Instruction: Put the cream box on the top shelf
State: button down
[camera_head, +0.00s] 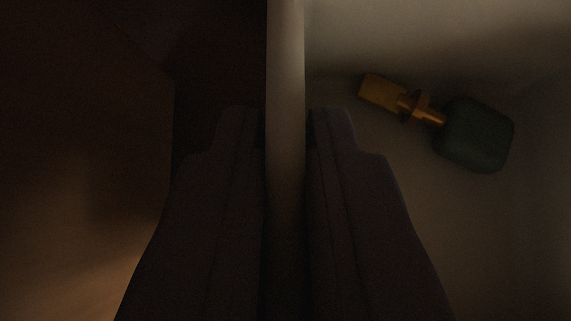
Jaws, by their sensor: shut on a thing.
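The cream box (285,60) fills much of the right half of the camera view, seen from above into its open inside. My gripper (286,130) is shut on the box's near-vertical wall, with one finger outside on the left and one inside on the right. A dark green bottle (474,135) with an amber neck and cap lies on its side on the box floor. The box's far rim and its underside are out of view. The top shelf cannot be made out in this view.
A brown surface (80,190) lies to the left of the box, lit at the lower left. A very dark gap (215,60) runs between it and the box wall. The picture is dim, and distances are hard to tell.

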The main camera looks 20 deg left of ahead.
jog(key=shift+f+b, duration=0.55)
jog(key=c, duration=1.1)
grip_release()
jog(key=b+v, duration=0.1)
jog(key=v, duration=0.7)
